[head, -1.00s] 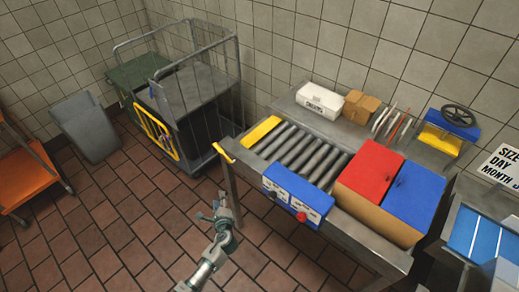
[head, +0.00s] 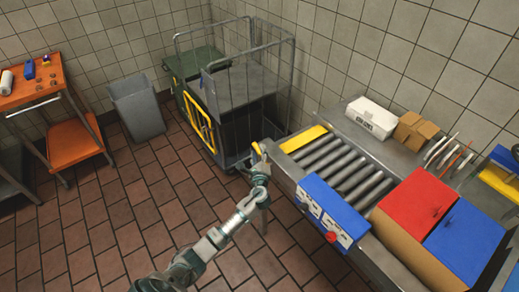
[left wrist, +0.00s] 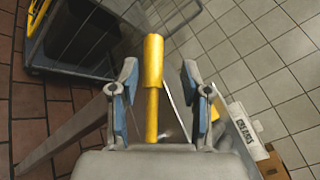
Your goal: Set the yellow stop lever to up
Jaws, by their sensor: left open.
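The yellow stop lever (head: 256,149) is at the left end of the roller conveyor, by its near corner. In the head view my gripper partly hides it. In the left wrist view the lever (left wrist: 153,62) shows as a thin yellow rod with a thicker grip. My left gripper (head: 260,165) is at the lever. In the left wrist view its blue-padded fingers (left wrist: 160,72) are open, one on each side of the lever, with gaps on both sides. Whether the lever is up or down is hard to tell. My right gripper is out of view.
The roller conveyor (head: 334,162) carries a blue control box (head: 330,207) with a red button (head: 331,237), and red and blue boxes (head: 415,200). A wire cage cart (head: 245,100) stands behind the lever. The tiled floor (head: 100,230) at left is clear.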

